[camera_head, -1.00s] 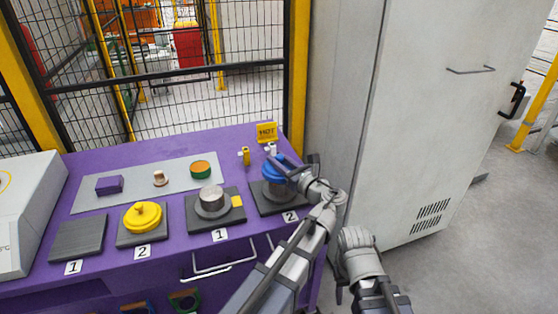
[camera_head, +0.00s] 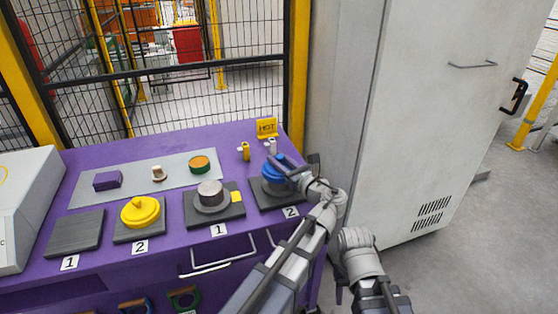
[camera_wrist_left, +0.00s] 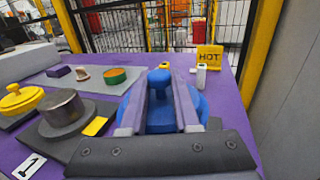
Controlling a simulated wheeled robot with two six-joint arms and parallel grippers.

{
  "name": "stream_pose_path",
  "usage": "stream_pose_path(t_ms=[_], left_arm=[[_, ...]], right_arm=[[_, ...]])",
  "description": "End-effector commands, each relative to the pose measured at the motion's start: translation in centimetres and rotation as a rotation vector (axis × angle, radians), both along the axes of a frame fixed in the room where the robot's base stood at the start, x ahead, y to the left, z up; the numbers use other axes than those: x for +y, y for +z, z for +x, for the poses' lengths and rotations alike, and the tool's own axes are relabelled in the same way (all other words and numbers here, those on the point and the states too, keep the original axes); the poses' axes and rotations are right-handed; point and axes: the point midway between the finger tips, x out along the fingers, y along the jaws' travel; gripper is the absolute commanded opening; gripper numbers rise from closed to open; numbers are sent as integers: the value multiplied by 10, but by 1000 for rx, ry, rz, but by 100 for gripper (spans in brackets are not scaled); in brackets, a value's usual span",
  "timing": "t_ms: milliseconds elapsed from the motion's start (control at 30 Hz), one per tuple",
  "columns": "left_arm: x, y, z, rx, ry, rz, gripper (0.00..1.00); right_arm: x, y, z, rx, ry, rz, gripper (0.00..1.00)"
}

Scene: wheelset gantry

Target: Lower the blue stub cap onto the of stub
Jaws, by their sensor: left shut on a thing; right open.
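The blue stub cap (camera_head: 276,168) is between the jaws of my left gripper (camera_head: 287,170), which is shut on it. In the left wrist view, the cap's knob (camera_wrist_left: 159,82) stands between the two fingers, with its wide blue rim (camera_wrist_left: 201,106) below. The cap is over the stub on the right dark plate (camera_head: 263,200) by a label 2. The cap and gripper hide the stub, so I cannot tell whether the cap is fully seated. My right arm (camera_head: 358,250) is at lower right, clear of the bench; its jaws are hard to make out.
An uncapped metal stub (camera_head: 210,194) stands on the plate to the left, by label 1. A yellow cap (camera_head: 140,211) sits farther left. A yellow HOT sign (camera_head: 267,128) and a small white object (camera_head: 271,146) stand behind the blue cap. A grey cabinet (camera_head: 400,130) rises at right.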

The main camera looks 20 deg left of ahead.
Motion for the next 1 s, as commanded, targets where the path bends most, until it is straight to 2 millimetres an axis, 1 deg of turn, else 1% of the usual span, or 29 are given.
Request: stream_pose_path(t_ms=[833,867,1000], left_arm=[[0,-21,0,0,0,0,0],[0,-21,0,0,0,0,31],[0,-20,0,0,0,0,47]], right_arm=[[0,-22,0,0,0,0,50],[0,-21,0,0,0,0,50],[0,-20,0,0,0,0,50]])
